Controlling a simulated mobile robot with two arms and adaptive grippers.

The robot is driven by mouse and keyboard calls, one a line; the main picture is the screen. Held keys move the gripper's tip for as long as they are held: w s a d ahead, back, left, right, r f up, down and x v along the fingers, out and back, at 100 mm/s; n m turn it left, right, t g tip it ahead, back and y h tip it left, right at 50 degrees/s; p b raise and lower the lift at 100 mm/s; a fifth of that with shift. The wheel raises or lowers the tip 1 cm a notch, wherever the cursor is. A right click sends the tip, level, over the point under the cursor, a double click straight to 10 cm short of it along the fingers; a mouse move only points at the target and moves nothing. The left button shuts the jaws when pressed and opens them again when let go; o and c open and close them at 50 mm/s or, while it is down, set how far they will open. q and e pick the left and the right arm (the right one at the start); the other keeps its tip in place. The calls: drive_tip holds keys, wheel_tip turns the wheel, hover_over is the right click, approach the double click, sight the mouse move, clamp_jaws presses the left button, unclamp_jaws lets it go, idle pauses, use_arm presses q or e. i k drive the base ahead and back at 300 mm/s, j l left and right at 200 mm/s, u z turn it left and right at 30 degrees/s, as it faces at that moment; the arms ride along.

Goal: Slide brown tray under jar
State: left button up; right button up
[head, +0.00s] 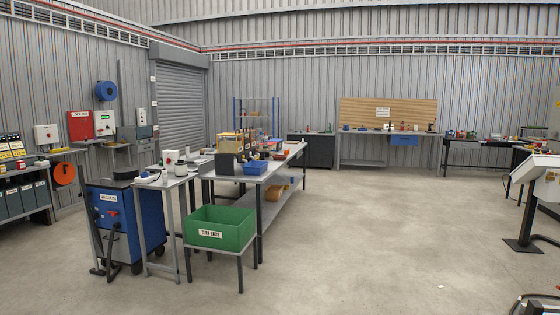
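I cannot make out a brown tray or a jar for certain at this distance. The long workbench (285,166) in the middle holds many small items. A reddish-brown flat item (273,143) lies toward its far end; whether it is a tray is too small to tell. Small dark and light containers (251,155) stand near a blue bin (255,168) on the bench's near part; none is clearly a jar. Neither of my grippers shows in the head view.
A green bin (222,230) on a stand and a blue vacuum cart (118,225) stand before the bench. A pegboard bench (375,133) is at the back wall. A dark-legged stand (524,243) is at the right. The concrete floor (390,230) right of the bench is mostly clear.

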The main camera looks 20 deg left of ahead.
sight(280, 158)
drive_tip(key=u, duration=0.1)
drive_tip(key=i, duration=3.65)
drive_tip(key=i+u, duration=0.1)
drive_tip(key=i, duration=1.75)
drive_tip(key=i+u, duration=0.2)
drive_tip(key=i, duration=0.5)
drive_tip(key=i+u, duration=0.25)
drive_tip(key=i, duration=0.45)
drive_tip(key=i+l+u, duration=0.2)
drive_tip(key=i, duration=0.5)
drive_tip(key=i+u, duration=0.15)
drive_tip(key=i, duration=0.4)
drive_tip(key=i+u, duration=0.15)
drive_tip(key=i, duration=0.4)
drive_tip(key=i+l+u, duration=0.2)
drive_tip(key=i, duration=0.35)
